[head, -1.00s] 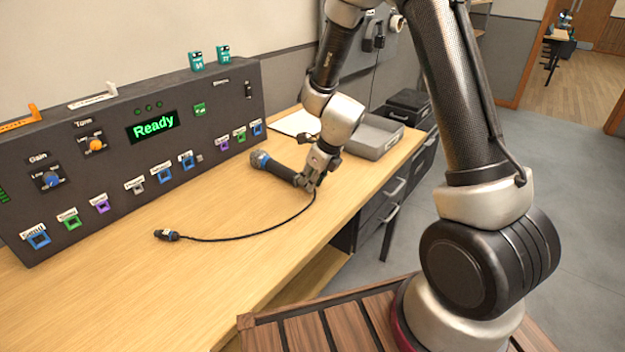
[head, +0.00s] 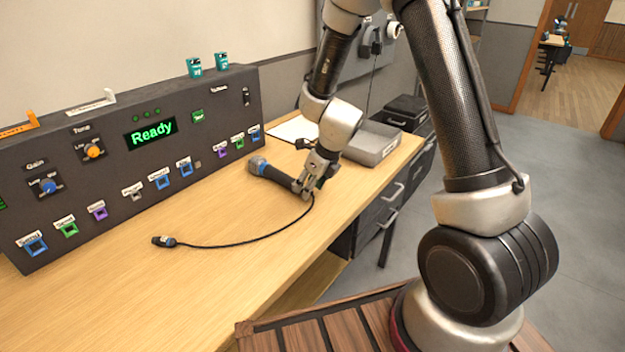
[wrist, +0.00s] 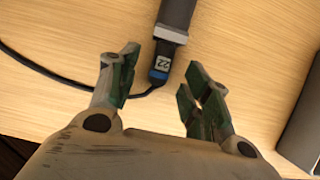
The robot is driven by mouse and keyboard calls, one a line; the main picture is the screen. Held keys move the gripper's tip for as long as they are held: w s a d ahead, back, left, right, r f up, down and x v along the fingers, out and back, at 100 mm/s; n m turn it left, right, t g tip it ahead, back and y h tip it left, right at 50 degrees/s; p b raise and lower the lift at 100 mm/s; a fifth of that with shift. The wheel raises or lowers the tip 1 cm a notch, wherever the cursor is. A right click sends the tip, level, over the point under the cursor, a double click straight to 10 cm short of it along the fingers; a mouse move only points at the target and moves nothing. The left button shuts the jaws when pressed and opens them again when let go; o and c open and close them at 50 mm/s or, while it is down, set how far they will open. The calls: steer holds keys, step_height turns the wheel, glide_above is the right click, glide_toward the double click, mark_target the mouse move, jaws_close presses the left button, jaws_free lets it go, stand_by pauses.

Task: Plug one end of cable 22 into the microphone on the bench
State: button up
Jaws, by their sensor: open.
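The microphone (head: 277,172) lies on the bench with its blue-banded head toward the panel; its dark handle (wrist: 178,14) and grey end collar show at the top of the wrist view. One plug of cable 22 (wrist: 161,65), blue with a white "22" label, sits in line against that collar, with no clear gap; how deep it sits is hidden. The cable's other plug (head: 164,242) lies loose on the bench at the left. My gripper (wrist: 158,80) is open, its fingers on either side of the labelled plug and apart from it. It also shows at the microphone's end in the head view (head: 306,192).
The panel (head: 115,175) with a "Ready" display and coloured sockets stands along the wall side of the bench. The bench front (head: 235,310) is clear.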

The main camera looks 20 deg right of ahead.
steer(key=v, duration=1.2)
steer(key=s+d+r+n+h, duration=0.1)
steer(key=s+d+r+n, duration=0.3)
steer(key=s+n, duration=0.4)
steer(key=s+d+r+n+h, duration=0.1)
steer(key=s+d+r+n, duration=0.4)
steer(key=s+n, duration=0.3)
steer(key=s+d+r+n, duration=0.4)
steer(key=s+r+n, duration=0.3)
steer(key=n, duration=0.5)
steer(key=shift+s+d+n+t+h, duration=0.15)
steer(key=shift+s+n+t+h, duration=0.25)
steer(key=shift+s, duration=0.4)
